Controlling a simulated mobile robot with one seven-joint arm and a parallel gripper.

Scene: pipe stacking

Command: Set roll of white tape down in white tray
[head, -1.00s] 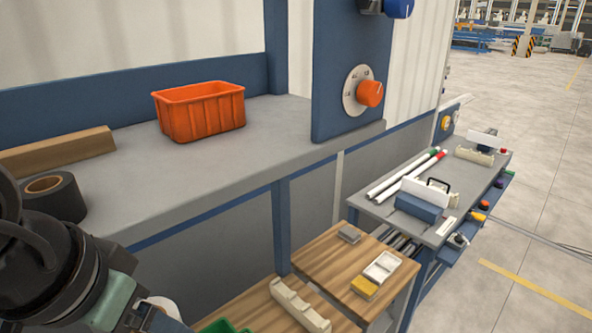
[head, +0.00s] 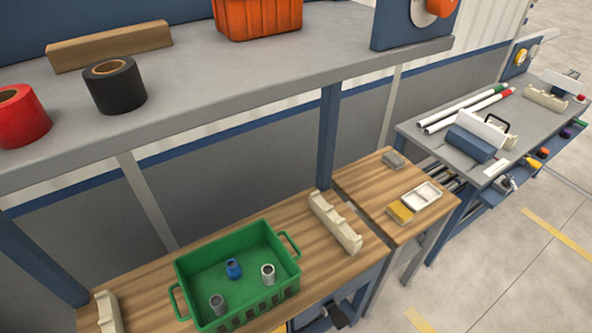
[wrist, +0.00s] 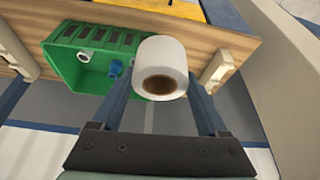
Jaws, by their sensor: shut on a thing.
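The roll of white tape (wrist: 163,58) is between the fingers of my gripper (wrist: 165,85) in the wrist view, its brown core facing the camera. My gripper is shut on it and holds it up in the air. The white tray (head: 425,197) is small and shallow, and lies on the smaller wooden table at the right in the head view, beside a yellow block. I cannot make out the gripper or the roll in the head view. I cannot make out the white tray in the wrist view.
A green crate (head: 190,268) with several pipe fittings stands on the wooden bench (head: 150,280), between cream holders (head: 335,222). The yellow block (head: 400,212) touches or nearly touches the tray; a grey block (head: 393,159) lies behind. Black tape (head: 115,88) and red tape (head: 20,118) stand on the grey shelf.

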